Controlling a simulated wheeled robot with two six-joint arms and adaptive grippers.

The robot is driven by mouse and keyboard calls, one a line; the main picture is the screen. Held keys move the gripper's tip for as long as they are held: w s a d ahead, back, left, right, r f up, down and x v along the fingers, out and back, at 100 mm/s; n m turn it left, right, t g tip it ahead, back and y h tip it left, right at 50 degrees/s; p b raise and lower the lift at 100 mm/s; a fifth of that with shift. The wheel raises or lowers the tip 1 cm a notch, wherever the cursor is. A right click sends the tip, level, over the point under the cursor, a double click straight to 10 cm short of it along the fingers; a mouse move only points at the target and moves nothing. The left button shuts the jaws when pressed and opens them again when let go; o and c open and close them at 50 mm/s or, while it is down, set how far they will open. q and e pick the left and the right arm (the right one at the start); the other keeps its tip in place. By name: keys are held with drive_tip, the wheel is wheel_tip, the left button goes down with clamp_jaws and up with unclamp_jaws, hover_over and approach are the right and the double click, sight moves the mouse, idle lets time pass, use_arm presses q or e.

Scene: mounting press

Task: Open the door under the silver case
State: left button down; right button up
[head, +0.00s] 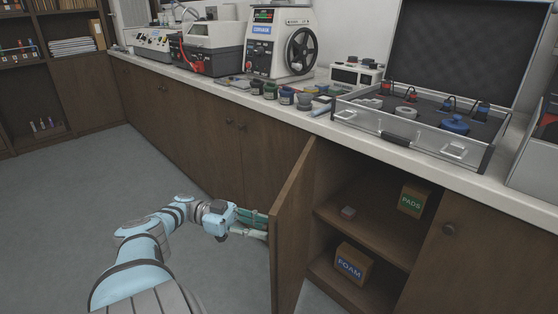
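The silver case (415,135) stands on the counter with its dark-lined lid raised. Below it, the brown cabinet door (291,230) is swung wide out from the cabinet front, its inner face toward the camera. The open cabinet shows a shelf (365,228) inside. My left gripper (264,226) is at the door's outer side, its fingers reaching to the door's free edge. The door hides the fingertips and any knob on its outer face, so I cannot tell whether they hold anything. My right gripper is not in view.
A PADS box (413,201) and a small grey block (348,212) sit on the shelf; a FOAM box (353,263) is below. Machines and jars line the counter (225,85). Grey floor at left is clear.

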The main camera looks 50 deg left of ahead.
use_arm(q)
drive_tip(key=c, duration=1.4)
unclamp_jaws()
drive_tip(key=shift+o, duration=0.3)
